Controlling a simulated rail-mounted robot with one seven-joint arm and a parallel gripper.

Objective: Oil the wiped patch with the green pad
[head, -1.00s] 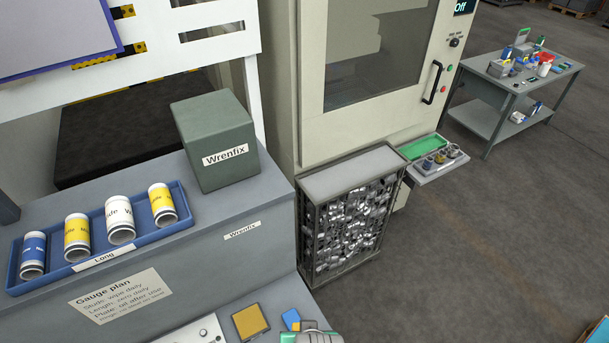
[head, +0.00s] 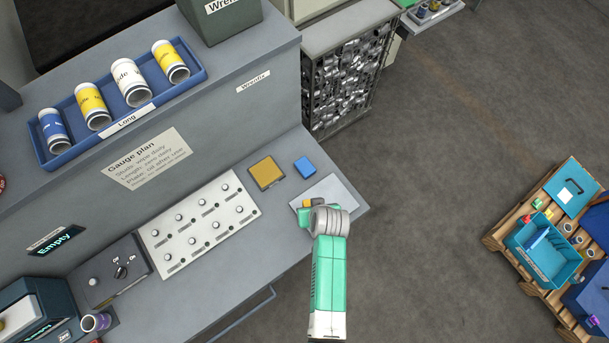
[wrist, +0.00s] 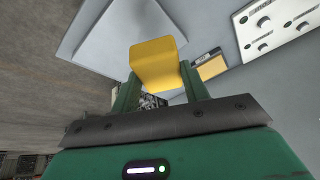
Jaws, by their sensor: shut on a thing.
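My gripper (head: 306,208) is shut on a yellow block (wrist: 153,65), gripped between its two green fingers. In the head view only a small orange-yellow bit of the block shows beside the gripper. The block is over or on a pale grey plate (head: 339,190) at the right end of the bench; I cannot tell if it touches. The plate also shows behind the block in the wrist view (wrist: 90,40). No green pad is plainly in view; the block's underside is hidden. I cannot make out a wiped patch on the plate.
A blue block (head: 305,166) and a dark-edged tan-yellow square (head: 267,173) lie just behind the plate. A white panel with several knobs (head: 199,223) is to the left. A bin of metal parts (head: 346,90) stands behind. Open floor lies right of the bench.

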